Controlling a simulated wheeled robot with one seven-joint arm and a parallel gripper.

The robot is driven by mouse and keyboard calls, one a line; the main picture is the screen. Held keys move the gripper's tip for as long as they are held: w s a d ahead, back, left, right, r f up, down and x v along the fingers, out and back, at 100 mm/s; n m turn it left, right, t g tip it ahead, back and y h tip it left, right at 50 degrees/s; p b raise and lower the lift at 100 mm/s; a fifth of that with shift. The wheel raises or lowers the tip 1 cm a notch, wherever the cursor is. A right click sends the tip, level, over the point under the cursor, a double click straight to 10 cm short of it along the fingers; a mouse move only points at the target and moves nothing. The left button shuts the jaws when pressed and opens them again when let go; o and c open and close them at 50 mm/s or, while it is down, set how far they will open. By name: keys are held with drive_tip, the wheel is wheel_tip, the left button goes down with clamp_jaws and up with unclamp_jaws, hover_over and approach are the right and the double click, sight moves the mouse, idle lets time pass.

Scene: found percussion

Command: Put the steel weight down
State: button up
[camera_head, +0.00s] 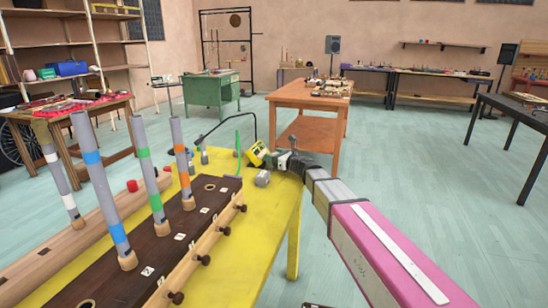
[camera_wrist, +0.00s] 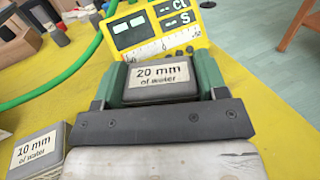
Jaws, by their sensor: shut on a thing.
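My gripper (camera_wrist: 158,88) has green fingers and is shut on a dark grey steel weight (camera_wrist: 162,80) labelled "20 mm of water". The weight's labelled top faces the wrist camera; its underside is hidden, so I cannot tell whether it touches the yellow table (camera_wrist: 268,92). In the head view my gripper (camera_head: 281,160) is over the far right end of the yellow table (camera_head: 262,218), and the held weight is too small to make out there. A second grey weight (camera_wrist: 38,150), labelled "10 mm of water", stands to the left of my gripper.
A yellow panel with a scale and display (camera_wrist: 152,28) stands just beyond the held weight. A green hose (camera_wrist: 62,78) curves along the left. Wooden beams with upright grey tubes (camera_head: 147,165) fill the table's near left. An orange bench (camera_head: 308,105) stands behind.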

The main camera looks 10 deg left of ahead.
drive_tip(key=o, duration=1.3)
drive_tip(key=shift+f, duration=0.1)
drive_tip(key=v, duration=1.2)
